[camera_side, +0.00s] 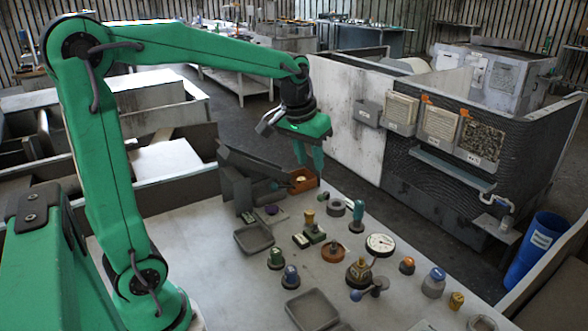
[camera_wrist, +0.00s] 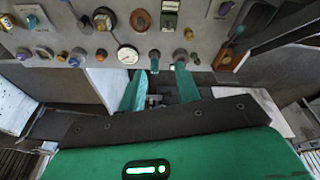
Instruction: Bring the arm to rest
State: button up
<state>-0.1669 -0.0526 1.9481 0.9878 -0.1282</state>
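My green arm reaches from the left across the worktable (camera_side: 215,290) in the side view. My gripper (camera_side: 309,162) hangs from its end with the fingers pointing down, above the far part of the table near an orange-brown box (camera_side: 303,181). In the wrist view, the two teal fingers of my gripper (camera_wrist: 160,80) stand apart, with nothing visible held between them. A small teal-topped part (camera_wrist: 154,62) and a grey round part (camera_wrist: 181,56) appear close to the fingertips in that picture. I cannot tell exactly how high the fingers are above the table.
Several knobs and small parts stand on the table, with a white dial gauge (camera_side: 380,244) among them. Two shallow grey trays (camera_side: 254,238) (camera_side: 312,311) lie nearer the arm. Dark angled panels (camera_side: 236,188) stand at the table's back left. A blue bin (camera_side: 534,250) stands beyond the right edge.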

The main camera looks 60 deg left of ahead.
jog(key=s+d+m+t, duration=0.1)
jog(key=s+d, duration=0.2)
jog(key=s, duration=0.5)
jog(key=s+d+m+t, duration=0.1)
jog(key=s+d+m, duration=0.1)
jog(key=s, duration=0.6)
jog(key=shift+s+d+f+t+h, duration=0.25)
jog(key=shift+d+f+t+h, duration=0.1)
jog(key=shift+d, duration=0.4)
